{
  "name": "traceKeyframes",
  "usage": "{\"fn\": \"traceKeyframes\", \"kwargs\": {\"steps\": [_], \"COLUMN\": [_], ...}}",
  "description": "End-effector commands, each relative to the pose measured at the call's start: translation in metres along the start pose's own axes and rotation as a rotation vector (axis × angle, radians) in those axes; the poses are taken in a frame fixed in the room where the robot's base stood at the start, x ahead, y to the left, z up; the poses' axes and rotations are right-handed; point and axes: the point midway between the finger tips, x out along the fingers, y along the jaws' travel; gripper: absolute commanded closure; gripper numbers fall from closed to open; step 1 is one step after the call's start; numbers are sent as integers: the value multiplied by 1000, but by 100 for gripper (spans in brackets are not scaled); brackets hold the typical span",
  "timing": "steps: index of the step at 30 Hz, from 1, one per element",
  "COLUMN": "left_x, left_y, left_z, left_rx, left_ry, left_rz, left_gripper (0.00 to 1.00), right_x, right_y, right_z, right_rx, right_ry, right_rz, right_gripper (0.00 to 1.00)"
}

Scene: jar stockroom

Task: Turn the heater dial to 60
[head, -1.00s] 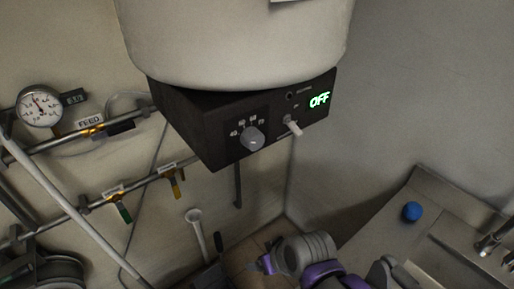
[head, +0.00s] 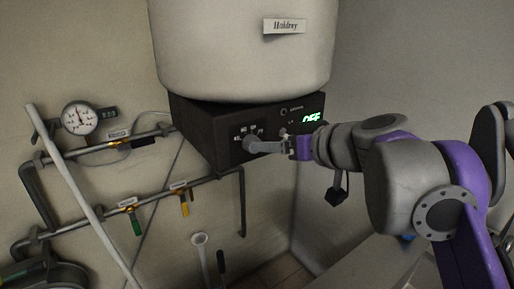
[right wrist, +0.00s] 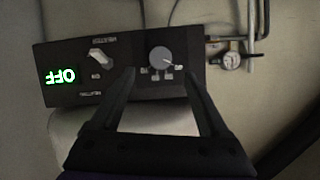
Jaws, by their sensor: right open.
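The heater is a dark box (head: 205,132) under a big pale tank. The display (right wrist: 60,76) glows green with OFF. My left gripper is not in view.
The tank (head: 240,55) overhangs the box. Pipes with a pressure gauge (head: 79,118) and coloured valve handles (head: 184,204) run along the left wall. A counter lies at lower right.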

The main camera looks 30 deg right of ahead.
Motion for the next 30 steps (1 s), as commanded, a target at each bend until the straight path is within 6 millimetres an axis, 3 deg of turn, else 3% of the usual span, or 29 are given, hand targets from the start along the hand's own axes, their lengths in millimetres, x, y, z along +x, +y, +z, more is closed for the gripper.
{"fn": "traceKeyframes", "kwargs": {"steps": [3, 10, 23, 30], "left_x": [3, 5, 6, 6], "left_y": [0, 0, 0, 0], "left_z": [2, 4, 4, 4], "left_rx": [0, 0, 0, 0], "left_ry": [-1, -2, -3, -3], "left_rz": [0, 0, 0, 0], "left_gripper": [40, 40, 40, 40], "right_x": [26, 60, 70, 70], "right_y": [-2, -1, -1, -1], "right_z": [1, 1, 1, 1], "right_rx": [-2, -1, 0, 0], "right_ry": [-2, -2, -1, -1], "right_rz": [-6, -3, 0, 0], "right_gripper": [21, 21, 21, 63]}}
